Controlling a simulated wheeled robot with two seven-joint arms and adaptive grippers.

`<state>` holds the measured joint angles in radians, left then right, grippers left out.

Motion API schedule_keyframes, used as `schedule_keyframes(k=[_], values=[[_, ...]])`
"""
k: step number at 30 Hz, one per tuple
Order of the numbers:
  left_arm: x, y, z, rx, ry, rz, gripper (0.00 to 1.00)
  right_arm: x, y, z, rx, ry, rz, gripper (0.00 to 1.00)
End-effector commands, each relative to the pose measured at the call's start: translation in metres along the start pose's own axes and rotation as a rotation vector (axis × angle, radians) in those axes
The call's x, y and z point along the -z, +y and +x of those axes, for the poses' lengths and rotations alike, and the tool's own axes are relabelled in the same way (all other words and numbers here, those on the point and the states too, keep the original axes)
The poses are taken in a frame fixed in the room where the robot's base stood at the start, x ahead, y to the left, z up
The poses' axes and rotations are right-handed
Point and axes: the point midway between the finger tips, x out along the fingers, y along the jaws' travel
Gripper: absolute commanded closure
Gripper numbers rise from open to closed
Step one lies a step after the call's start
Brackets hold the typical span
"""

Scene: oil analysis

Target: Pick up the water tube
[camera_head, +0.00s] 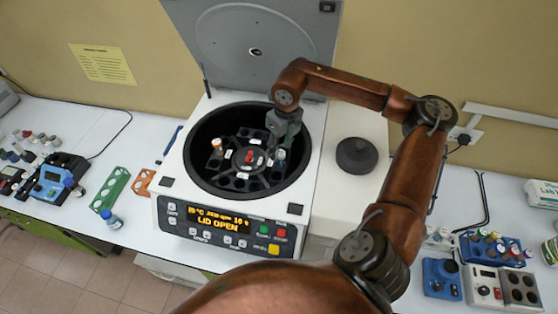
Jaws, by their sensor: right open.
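My right gripper (275,143) reaches down into the open centrifuge bowl (196,171), at the right side of its rotor. It is open, and its fingers are small and dark against the rotor. A tube with a pale cap (280,155) stands in the rotor just beside and below the fingertips; I cannot tell whether they touch it. Another tube with a white and orange-brown top (217,146) stands at the left side of the rotor. I cannot tell from the picture which tube holds water. My left gripper is not in view.
The centrifuge lid (225,40) stands raised behind the bowl, and the panel reads LID OPEN. A blue tube rack (490,248) is at right.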

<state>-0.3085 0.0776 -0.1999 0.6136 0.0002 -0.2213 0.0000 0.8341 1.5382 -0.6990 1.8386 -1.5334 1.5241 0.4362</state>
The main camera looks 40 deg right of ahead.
Motion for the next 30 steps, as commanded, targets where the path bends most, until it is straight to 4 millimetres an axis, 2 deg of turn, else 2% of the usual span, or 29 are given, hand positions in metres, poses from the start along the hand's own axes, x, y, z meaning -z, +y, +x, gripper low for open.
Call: schedule_keyframes(k=[4, 9, 15, 18, 30], values=[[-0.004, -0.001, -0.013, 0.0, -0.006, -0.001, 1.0, 0.007, -0.002, 0.019, 0.0, 0.005, 0.002, 0.55], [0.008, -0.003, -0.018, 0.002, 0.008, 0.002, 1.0, 0.006, -0.001, 0.041, -0.001, 0.002, 0.0, 0.55], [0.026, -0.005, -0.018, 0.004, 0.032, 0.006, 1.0, 0.005, 0.0, 0.047, -0.001, 0.0, -0.002, 0.55], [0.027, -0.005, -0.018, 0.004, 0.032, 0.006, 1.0, 0.005, 0.0, 0.047, -0.001, 0.001, -0.002, 0.55], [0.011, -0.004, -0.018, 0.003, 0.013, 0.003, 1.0, 0.004, 0.0, 0.046, -0.001, 0.001, -0.003, 0.83]])
